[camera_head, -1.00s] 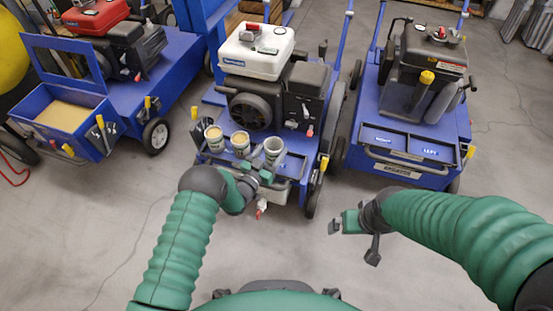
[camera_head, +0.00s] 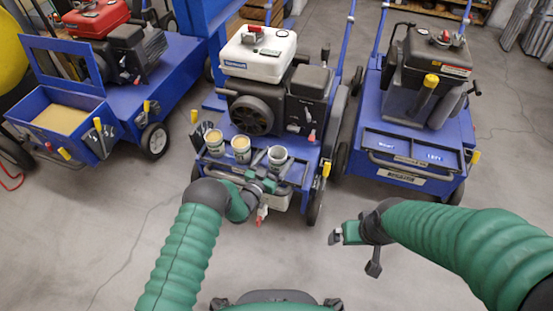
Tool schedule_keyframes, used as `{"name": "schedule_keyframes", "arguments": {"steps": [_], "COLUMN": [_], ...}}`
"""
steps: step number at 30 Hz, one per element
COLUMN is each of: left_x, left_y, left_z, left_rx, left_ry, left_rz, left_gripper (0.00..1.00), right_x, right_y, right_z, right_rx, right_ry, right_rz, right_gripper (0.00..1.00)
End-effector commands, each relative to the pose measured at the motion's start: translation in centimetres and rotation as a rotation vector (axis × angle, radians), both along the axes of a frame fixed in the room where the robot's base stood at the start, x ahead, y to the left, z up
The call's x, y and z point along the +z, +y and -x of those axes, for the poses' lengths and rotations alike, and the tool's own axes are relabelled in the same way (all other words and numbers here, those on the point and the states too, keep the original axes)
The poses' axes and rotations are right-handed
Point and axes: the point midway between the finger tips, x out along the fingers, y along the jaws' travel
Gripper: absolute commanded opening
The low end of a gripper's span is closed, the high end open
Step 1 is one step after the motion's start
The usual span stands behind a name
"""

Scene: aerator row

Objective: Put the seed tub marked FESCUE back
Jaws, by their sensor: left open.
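Three small open tubs stand in a row on the front shelf of the middle blue machine: a left tub (camera_head: 214,144), a middle tub (camera_head: 241,150) and a right tub (camera_head: 277,158). The left and middle tubs show tan contents; the right one looks grey inside. Their labels are too small to read, so I cannot tell which is FESCUE. My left gripper (camera_head: 266,181) is open just in front of and below the right tub, looking apart from it. My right gripper (camera_head: 343,235) hangs over bare floor in front of the right machine; its jaw opening is unclear.
The middle machine (camera_head: 258,55) carries a white-topped engine. The right machine (camera_head: 425,100) has a front tray (camera_head: 408,152) with two small labels. The left machine (camera_head: 125,75) has a bin of tan material (camera_head: 60,117). Floor in front is clear.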

Motion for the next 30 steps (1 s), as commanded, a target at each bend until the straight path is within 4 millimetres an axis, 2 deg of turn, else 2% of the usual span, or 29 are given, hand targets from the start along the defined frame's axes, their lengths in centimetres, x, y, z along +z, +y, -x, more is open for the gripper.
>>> {"name": "schedule_keyframes", "arguments": {"steps": [5, 8, 12, 15, 19, 26, 30], "left_x": [0.4, 0.8, 0.8, 0.7, 0.4, 0.3, 2.3], "left_y": [0.5, 1.5, 3.3, 4.4, 5.5, 5.9, 6.9], "left_z": [0.7, 2.5, 5.9, 8.0, 9.8, 10.4, 8.0], "left_rx": [0.001, 0.001, 0.003, 0.001, 0.002, 0.001, 0.047], "left_ry": [0.003, 0.005, 0.005, 0.005, 0.003, 0.002, 0.077], "left_rz": [-0.002, -0.002, -0.001, -0.001, -0.001, -0.002, -0.066], "left_gripper": [0.81, 0.81, 0.81, 0.81, 0.81, 0.81, 0.81], "right_x": [0.9, 2.3, 4.2, 5.1, 5.7, 5.7, 5.8], "right_y": [0.0, 0.0, 0.0, 0.0, 0.0, 0.0, 0.0], "right_z": [0.0, 0.0, 0.0, 0.0, 0.0, 0.0, 0.0], "right_rx": [0.000, 0.000, 0.000, 0.000, 0.000, 0.000, 0.000], "right_ry": [0.000, 0.000, 0.000, 0.000, 0.000, 0.000, 0.000], "right_rz": [0.000, 0.000, 0.000, 0.000, 0.000, 0.000, 0.000], "right_gripper": [1.00, 1.00, 1.00, 1.00, 1.00, 1.00, 1.00]}}
